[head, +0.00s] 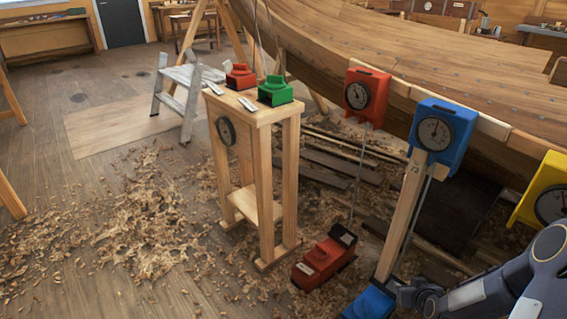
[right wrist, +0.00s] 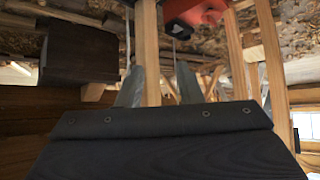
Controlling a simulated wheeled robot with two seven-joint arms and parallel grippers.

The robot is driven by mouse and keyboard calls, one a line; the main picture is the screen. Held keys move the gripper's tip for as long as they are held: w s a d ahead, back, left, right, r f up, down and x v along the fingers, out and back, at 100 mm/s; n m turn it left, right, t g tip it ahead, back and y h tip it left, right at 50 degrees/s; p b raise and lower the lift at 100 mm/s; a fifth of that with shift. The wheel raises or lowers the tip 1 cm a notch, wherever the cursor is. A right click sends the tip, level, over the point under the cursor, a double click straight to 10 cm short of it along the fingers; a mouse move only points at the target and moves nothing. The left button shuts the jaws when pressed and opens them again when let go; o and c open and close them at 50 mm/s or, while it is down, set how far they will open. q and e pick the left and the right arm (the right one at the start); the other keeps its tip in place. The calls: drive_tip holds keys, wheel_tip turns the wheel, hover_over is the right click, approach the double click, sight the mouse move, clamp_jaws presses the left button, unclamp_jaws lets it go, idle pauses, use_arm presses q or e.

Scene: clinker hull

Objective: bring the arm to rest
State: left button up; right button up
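My right arm (head: 480,293) comes in from the lower right in the head view. My right gripper (head: 402,291) is low, beside the foot of a wooden post (head: 402,222) and near a blue block (head: 369,303). In the right wrist view the two grey fingers of my right gripper (right wrist: 160,88) stand apart, and the post (right wrist: 149,50) shows in line with the gap between them. I cannot tell whether the post is between the fingers or beyond them. Nothing is seen clamped. My left gripper is in neither view.
A blue dial box (head: 441,135) tops the post. A red dial box (head: 366,92) and a yellow one (head: 545,195) are on the hull (head: 440,65). A red block (head: 325,258) lies on the floor. A wooden stand (head: 262,165) holds red and green blocks. Floor at left is open, with shavings.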

drive_tip(key=s+a+r+m+g+y, duration=0.1)
drive_tip(key=s+a+r, duration=0.3)
drive_tip(key=r, duration=0.6)
drive_tip(key=s+a+r+g, duration=0.1)
drive_tip(key=s+a+r, duration=0.1)
drive_tip(key=s+r, duration=0.55)
drive_tip(key=s+a+r+g+y, duration=0.15)
drive_tip(key=s+a+r, duration=0.25)
drive_tip(key=s, duration=0.4)
drive_tip(key=s+a+r+y, duration=0.2)
drive_tip(key=s+a+r, duration=0.1)
drive_tip(key=s+a, duration=0.3)
wheel_tip(320, 180, up, 29)
drive_tip(key=s+d+p, duration=0.1)
drive_tip(key=p, duration=2.7)
drive_tip(key=shift+d+p, duration=0.15)
drive_tip(key=shift+p, duration=0.25)
drive_tip(key=shift+s+f+g, duration=0.1)
drive_tip(key=shift+g, duration=0.15)
